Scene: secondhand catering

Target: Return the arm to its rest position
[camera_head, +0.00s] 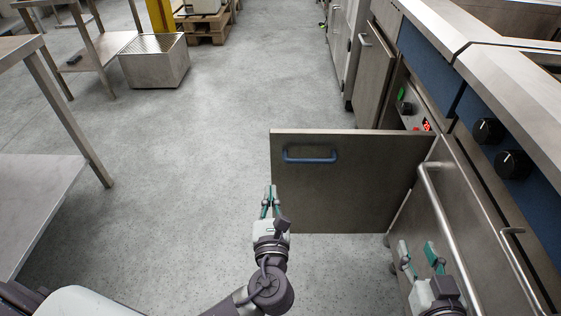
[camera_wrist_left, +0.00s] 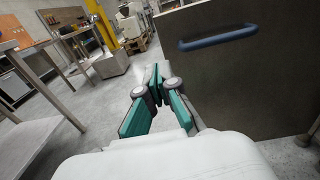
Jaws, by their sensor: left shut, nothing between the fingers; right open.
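My left gripper (camera_head: 269,201) is in front of the open cabinet door, near its left edge and below the blue handle. In the left wrist view my left gripper (camera_wrist_left: 156,84) has its fingertips together with nothing between them. My right gripper (camera_head: 419,254) is at the lower right of the head view, open and empty, close to the front of the steel appliance.
An open steel door (camera_head: 345,190) with a blue handle (camera_head: 309,155) juts out from the appliance row; the handle also shows in the left wrist view (camera_wrist_left: 218,38). A steel table (camera_head: 38,195) stands left. A steel box (camera_head: 154,62) sits farther back. The middle floor is clear.

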